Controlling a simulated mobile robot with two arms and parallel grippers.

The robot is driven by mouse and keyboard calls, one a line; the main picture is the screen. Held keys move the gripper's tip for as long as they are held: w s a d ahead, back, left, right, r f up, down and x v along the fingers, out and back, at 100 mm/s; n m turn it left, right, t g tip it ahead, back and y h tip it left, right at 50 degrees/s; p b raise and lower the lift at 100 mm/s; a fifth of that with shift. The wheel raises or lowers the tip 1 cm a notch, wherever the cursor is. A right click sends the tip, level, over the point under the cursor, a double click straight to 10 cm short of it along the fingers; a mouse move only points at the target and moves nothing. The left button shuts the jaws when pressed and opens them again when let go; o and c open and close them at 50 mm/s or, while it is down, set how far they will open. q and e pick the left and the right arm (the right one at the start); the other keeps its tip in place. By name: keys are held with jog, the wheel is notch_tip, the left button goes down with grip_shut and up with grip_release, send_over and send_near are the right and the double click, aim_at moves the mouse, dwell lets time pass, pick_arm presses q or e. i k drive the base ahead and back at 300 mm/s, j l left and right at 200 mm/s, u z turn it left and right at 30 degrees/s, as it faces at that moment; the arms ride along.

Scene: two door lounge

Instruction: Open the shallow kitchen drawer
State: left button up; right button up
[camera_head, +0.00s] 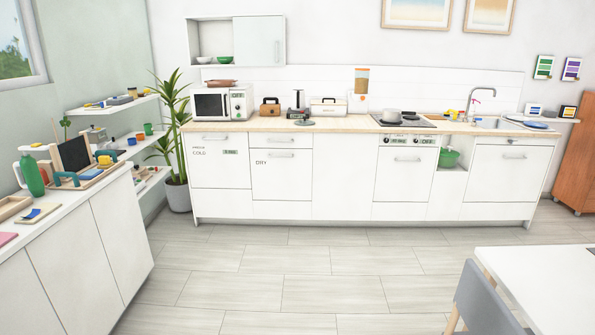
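The white kitchen counter (340,180) runs along the far wall, some distance from me. A shallow drawer front (300,141) with a bar handle sits just under the worktop, above a deeper front marked DRY (290,183). The shallow drawer looks flush with the fronts around it, so it appears closed. A tall front marked COLD (220,185) is to its left. Neither of my grippers shows in this view.
Wide tiled floor (290,270) lies clear before the counter. A white cabinet (75,265) with a cluttered top stands at left, a potted plant (177,195) at the back left. A white table (545,280) and grey chair (485,300) occupy the lower right.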

aim_at(278, 139)
jog(key=i, duration=2.4)
jog(key=i+l, duration=0.1)
jog(key=i, duration=2.3)
jog(key=j+u, duration=0.05)
jog(key=j, duration=0.05)
